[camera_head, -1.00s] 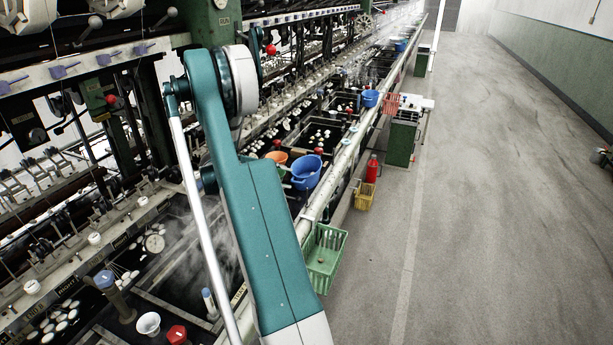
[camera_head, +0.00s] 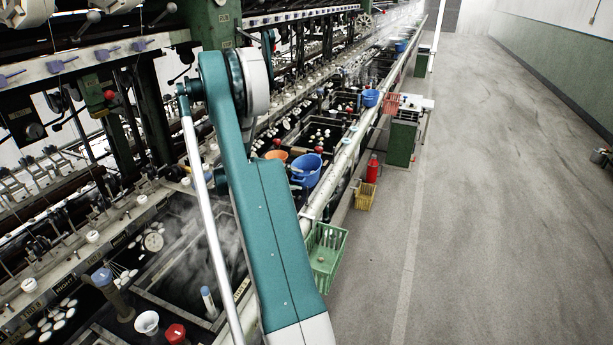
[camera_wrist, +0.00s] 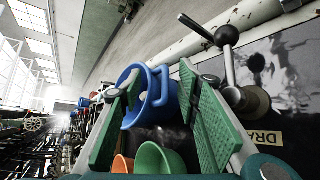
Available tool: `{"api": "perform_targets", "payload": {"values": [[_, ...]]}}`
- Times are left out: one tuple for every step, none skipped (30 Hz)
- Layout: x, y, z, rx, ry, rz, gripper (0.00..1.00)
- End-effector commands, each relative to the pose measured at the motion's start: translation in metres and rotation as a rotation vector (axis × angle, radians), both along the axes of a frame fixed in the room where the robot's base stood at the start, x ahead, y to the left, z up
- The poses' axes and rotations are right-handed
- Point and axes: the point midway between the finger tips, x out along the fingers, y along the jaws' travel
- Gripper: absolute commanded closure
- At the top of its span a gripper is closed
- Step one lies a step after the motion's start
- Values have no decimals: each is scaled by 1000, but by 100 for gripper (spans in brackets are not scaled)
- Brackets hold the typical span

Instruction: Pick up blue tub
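A blue tub (camera_head: 307,172) with handles stands on the basin edge just right of my arm in the head view. In the wrist view the blue tub (camera_wrist: 132,112) lies ahead, between my fingers as pictured, with one handle toward the right finger. My gripper (camera_wrist: 160,82) is open, its two green-padded fingers wide apart. The left finger overlaps the tub's side in the picture; I cannot tell if it touches. The gripper is not visible in the head view, where my arm covers the area left of the tub.
An orange bowl (camera_wrist: 123,165) and a green bowl (camera_wrist: 160,160) sit close below the tub in the wrist view. A valve lever (camera_wrist: 228,55) stands beside the right finger. A green basket (camera_head: 326,258) hangs at the basin edge. Another blue tub (camera_head: 371,98) stands farther off.

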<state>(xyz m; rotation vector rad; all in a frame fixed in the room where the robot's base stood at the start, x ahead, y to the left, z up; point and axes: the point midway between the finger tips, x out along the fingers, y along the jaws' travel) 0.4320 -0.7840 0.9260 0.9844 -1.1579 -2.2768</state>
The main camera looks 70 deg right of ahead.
Motion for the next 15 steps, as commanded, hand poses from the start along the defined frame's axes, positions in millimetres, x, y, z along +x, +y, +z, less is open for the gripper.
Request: {"api": "perform_targets", "payload": {"values": [[-5,-4,-4,-1,0,-1,67],[-7,-6,-5,-1,0,-1,67],[-9,-8,-6,-1,-1,0,67],[-10,-10,-7,-1,-1,0,67],[-11,-10,-7,0,0,0,67],[-12,-11,-8,0,0,0,67],[-13,-12,-8,0,0,0,67],[-13,-12,-8,0,0,0,67],[-13,-13,-8,0,0,0,67],[-13,-13,-8,0,0,0,67],[-13,-13,-8,0,0,0,67],[-13,-13,-8,0,0,0,67],[-13,-13,-8,0,0,0,67],[-13,-13,-8,0,0,0,67],[-13,-13,-8,0,0,0,67]]}}
